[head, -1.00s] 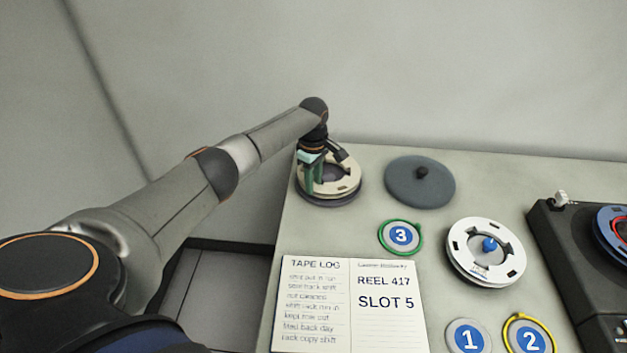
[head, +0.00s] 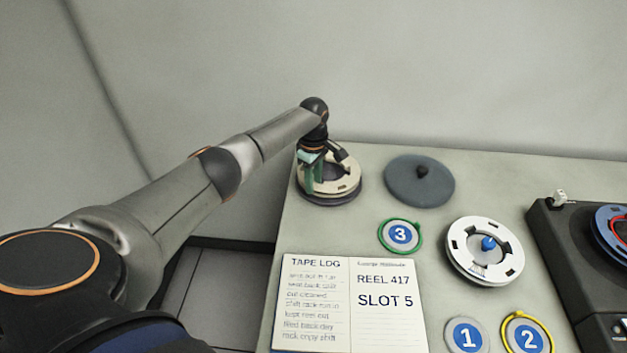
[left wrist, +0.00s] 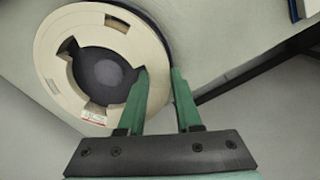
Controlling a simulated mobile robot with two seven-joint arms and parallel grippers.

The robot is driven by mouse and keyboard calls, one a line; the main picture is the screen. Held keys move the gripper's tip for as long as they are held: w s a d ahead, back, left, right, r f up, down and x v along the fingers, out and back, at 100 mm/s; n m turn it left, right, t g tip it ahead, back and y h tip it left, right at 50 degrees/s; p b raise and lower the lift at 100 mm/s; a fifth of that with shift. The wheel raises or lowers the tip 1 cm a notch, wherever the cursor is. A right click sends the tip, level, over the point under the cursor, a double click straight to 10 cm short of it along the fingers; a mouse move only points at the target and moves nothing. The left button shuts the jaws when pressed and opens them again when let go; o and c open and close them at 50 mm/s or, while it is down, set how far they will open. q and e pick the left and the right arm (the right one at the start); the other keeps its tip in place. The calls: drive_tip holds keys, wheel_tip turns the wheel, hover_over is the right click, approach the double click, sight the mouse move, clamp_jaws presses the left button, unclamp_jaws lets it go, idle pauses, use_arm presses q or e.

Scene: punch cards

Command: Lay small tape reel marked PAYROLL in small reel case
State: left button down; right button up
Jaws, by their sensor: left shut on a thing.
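A cream tape reel (head: 345,179) is at the far left of the table, over a dark round base (head: 335,200) that I take for the small reel case. My left gripper (head: 318,185) is shut on the reel's rim. The left wrist view shows the cream reel (left wrist: 60,50) with notches around its hub and a small label with red on its rim, too small to read. The green fingers (left wrist: 163,92) pinch the rim from both sides. I cannot tell whether the reel touches the base. My right gripper is not in view.
A grey round lid (head: 410,185) with a knob lies to the right. A white reel (head: 468,240) with a blue knob, numbered discs 3 (head: 400,236), 1 (head: 467,337) and 2 (head: 528,337), an open log book (head: 345,325) and a black tape machine (head: 565,260) are also on the table.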

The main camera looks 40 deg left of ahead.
use_arm(q)
drive_tip(key=shift+f+b, duration=0.3)
drive_tip(key=shift+f, duration=0.3)
drive_tip(key=shift+p, duration=0.3)
idle(0.4)
drive_tip(key=shift+f+b, duration=0.35)
drive_tip(key=shift+f, duration=0.3)
idle(0.5)
drive_tip(key=c, duration=0.5)
unclamp_jaws()
drive_tip(key=shift+c, duration=0.3)
drive_tip(key=c, duration=0.3)
